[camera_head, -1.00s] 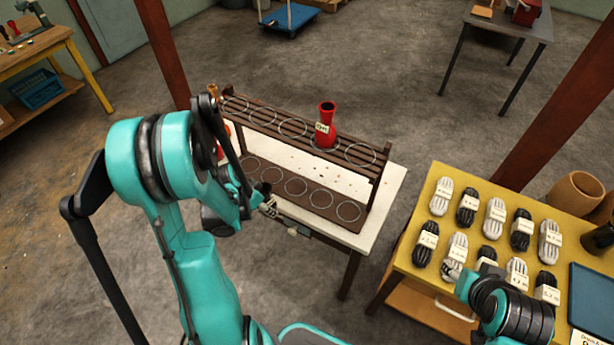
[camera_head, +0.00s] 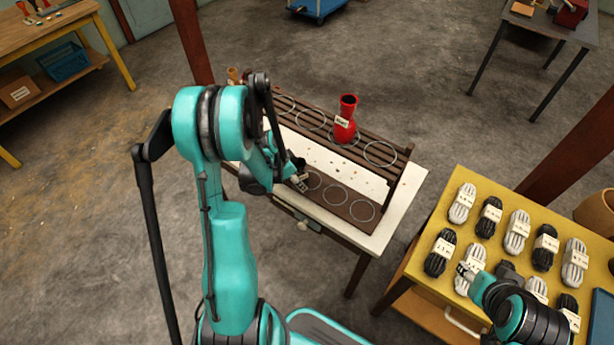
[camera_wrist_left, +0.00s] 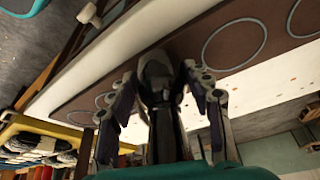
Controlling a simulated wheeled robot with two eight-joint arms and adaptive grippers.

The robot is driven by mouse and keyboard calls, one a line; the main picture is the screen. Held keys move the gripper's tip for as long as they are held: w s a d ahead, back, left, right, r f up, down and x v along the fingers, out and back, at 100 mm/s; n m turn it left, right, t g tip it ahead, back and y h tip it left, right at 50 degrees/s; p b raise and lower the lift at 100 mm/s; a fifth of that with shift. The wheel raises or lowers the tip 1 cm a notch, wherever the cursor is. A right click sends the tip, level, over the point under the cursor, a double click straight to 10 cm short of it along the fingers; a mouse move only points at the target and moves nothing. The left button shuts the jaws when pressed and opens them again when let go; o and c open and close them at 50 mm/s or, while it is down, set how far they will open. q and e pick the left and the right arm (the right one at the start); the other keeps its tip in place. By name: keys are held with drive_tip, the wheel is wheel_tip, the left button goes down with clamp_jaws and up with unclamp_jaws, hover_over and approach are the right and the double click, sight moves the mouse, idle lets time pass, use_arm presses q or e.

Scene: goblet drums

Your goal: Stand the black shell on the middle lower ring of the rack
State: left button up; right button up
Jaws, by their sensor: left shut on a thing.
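My left gripper (camera_wrist_left: 160,84) is shut on the black shell (camera_wrist_left: 159,100), which sits between its fingers in the left wrist view. In the head view this gripper (camera_head: 298,180) is at the front of the rack's lower board, beside the middle lower ring (camera_head: 313,181); the arm hides the rings to its left. The lower board (camera_wrist_left: 195,32) of the rack lies behind the shell in the wrist view. I cannot tell whether the shell touches it. My right gripper (camera_head: 472,272) is over the yellow table, its fingers too small to read.
A red shell (camera_head: 345,128) stands on the rack's upper tier (camera_head: 320,138). The rack stands on a white-topped table (camera_head: 408,195). The yellow table (camera_head: 465,210) at right holds several labelled black and white rope bundles. Two lower rings to the right are empty.

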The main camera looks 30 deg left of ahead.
use_arm(q)
drive_tip(key=w, duration=0.1)
drive_tip(key=w+d, duration=0.2)
drive_tip(key=shift+w+b, duration=0.4)
drive_tip(key=shift+s+a+f, duration=0.1)
drive_tip(key=shift+f, duration=0.15)
drive_tip(key=shift+f+b, duration=0.2)
drive_tip(key=shift+b, duration=0.25)
drive_tip(key=o, duration=1.2)
drive_tip(key=shift+r, duration=0.1)
